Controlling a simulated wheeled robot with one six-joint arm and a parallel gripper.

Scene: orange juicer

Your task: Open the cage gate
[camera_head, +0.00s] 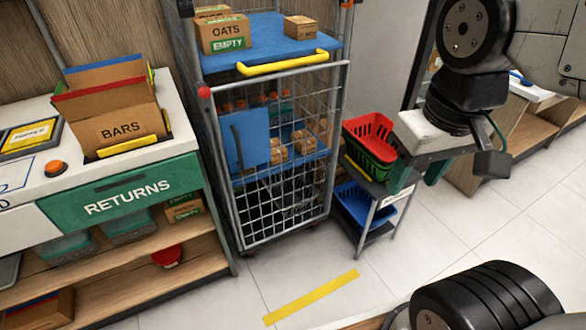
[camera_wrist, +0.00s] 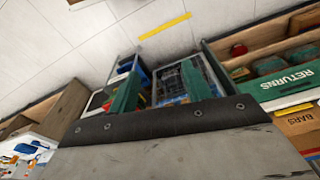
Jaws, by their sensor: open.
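The cage (camera_head: 335,110) is a tall grey wire trolley in the middle of the head view. Its mesh gate (camera_head: 285,236) covers the front and looks shut. A blue panel (camera_head: 258,138) with a dark upright handle (camera_head: 237,147) is on the gate's left part. A red knob (camera_head: 204,92) sits at its upper left corner. My gripper (camera_head: 415,175) has green fingers, is open and empty, and hangs to the right of the cage, apart from the gate. In the wrist view, its fingers (camera_wrist: 160,88) are spread, with the cage partly visible beyond them.
A small cart (camera_head: 378,185) with red, green and blue baskets stands right of the cage. A RETURNS counter (camera_head: 125,198) with a BARS box (camera_head: 115,130) stands left. A yellow bar (camera_head: 282,62) edges the cage's upper blue shelf. The floor by the yellow strip (camera_head: 310,297) is clear.

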